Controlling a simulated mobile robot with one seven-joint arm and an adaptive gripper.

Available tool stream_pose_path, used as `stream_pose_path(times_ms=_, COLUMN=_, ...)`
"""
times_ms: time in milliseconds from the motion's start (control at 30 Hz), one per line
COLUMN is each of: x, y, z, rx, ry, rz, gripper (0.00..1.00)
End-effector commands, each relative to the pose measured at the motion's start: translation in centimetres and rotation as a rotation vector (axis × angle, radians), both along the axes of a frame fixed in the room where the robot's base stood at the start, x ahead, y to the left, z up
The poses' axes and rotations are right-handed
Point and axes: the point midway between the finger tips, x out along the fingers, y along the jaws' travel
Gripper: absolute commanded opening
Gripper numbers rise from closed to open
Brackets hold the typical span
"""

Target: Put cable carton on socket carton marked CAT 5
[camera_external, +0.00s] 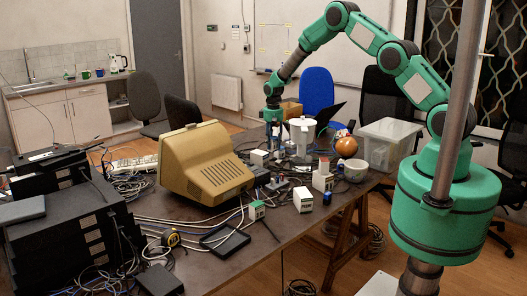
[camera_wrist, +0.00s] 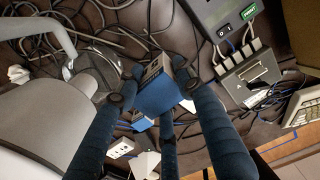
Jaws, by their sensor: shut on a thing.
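My gripper (camera_external: 273,136) hangs at the far side of the table, left of a white pitcher-like container. In the wrist view, the dark blue fingers of my gripper (camera_wrist: 157,100) are closed around a small blue carton with a pale printed face (camera_wrist: 157,88), held above the table. Its label is too small to read, so I cannot tell for sure that it is the cable carton. No CAT 5 marking is readable.
A beige monitor (camera_external: 207,165) stands mid-table. The white pitcher (camera_external: 302,135), orange ball (camera_external: 346,147), white bowl (camera_external: 355,170) and clear bin (camera_external: 387,143) are to the right of my gripper. Loose cables clutter the table. The black tray (camera_external: 225,241) lies near the front edge.

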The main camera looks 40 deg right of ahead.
Motion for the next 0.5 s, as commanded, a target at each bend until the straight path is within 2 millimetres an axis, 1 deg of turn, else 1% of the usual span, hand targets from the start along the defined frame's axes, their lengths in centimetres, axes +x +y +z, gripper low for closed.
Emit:
stream_pose_path(times_ms=100, x=1.7, y=-0.1, z=-0.2, rx=0.0, ry=-0.001, rz=0.0, gripper=0.07)
stream_pose_path(times_ms=500, x=6.5, y=-0.3, z=-0.7, rx=0.0, ry=0.001, rz=0.0, gripper=0.07)
